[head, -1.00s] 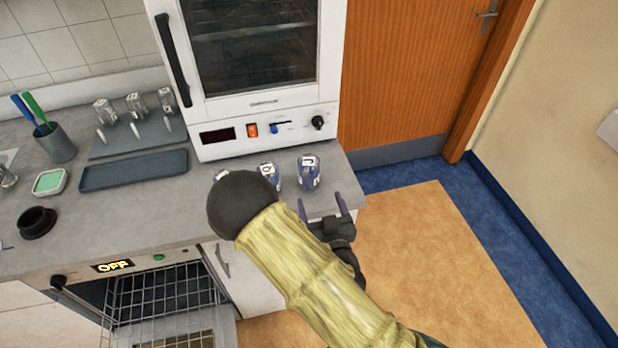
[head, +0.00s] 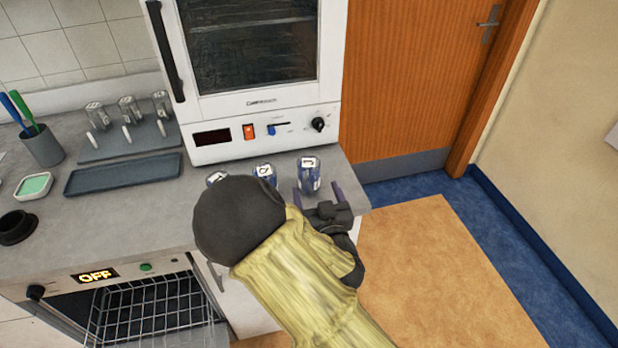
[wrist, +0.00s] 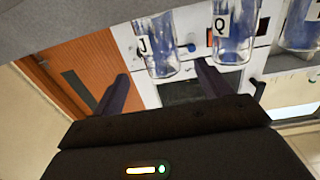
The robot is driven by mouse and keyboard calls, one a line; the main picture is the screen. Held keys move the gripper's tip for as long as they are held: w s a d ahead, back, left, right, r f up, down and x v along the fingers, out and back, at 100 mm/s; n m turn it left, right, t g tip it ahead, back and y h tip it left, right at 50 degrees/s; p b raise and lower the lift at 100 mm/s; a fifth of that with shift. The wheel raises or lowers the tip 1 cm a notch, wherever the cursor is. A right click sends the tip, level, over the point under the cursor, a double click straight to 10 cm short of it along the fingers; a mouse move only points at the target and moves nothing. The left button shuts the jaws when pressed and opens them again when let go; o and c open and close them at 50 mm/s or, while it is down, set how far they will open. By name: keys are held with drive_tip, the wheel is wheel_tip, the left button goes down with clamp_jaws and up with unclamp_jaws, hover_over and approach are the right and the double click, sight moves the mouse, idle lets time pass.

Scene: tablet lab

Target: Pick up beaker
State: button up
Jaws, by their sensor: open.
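Three small glass beakers with blue contents and letter tags stand in a row near the counter's front edge. The right one, tagged J (head: 308,175), also shows in the wrist view (wrist: 157,48). The middle one, tagged Q (head: 265,171), also shows in the wrist view (wrist: 232,38). The left one (head: 215,177) is mostly hidden behind my arm and is cut off in the wrist view (wrist: 301,28). My gripper (head: 318,193) is open and empty, just in front of the J beaker. In the wrist view its fingers (wrist: 161,72) lie to either side of that beaker's line.
A white oven (head: 260,130) stands right behind the beakers. A dark tray (head: 125,173), a rack of glassware (head: 130,138) and a pen cup (head: 42,147) are further left. An opened lower oven (head: 150,305) sits below the counter. Floor at right is clear.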

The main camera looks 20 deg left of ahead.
sight(311, 178)
drive_tip(key=shift+x, duration=1.2)
drive_tip(key=shift+p+x, duration=0.85)
drive_tip(key=shift+x, duration=1.8)
drive_tip(key=shift+s+r, duration=0.1)
drive_tip(key=c, duration=1.1)
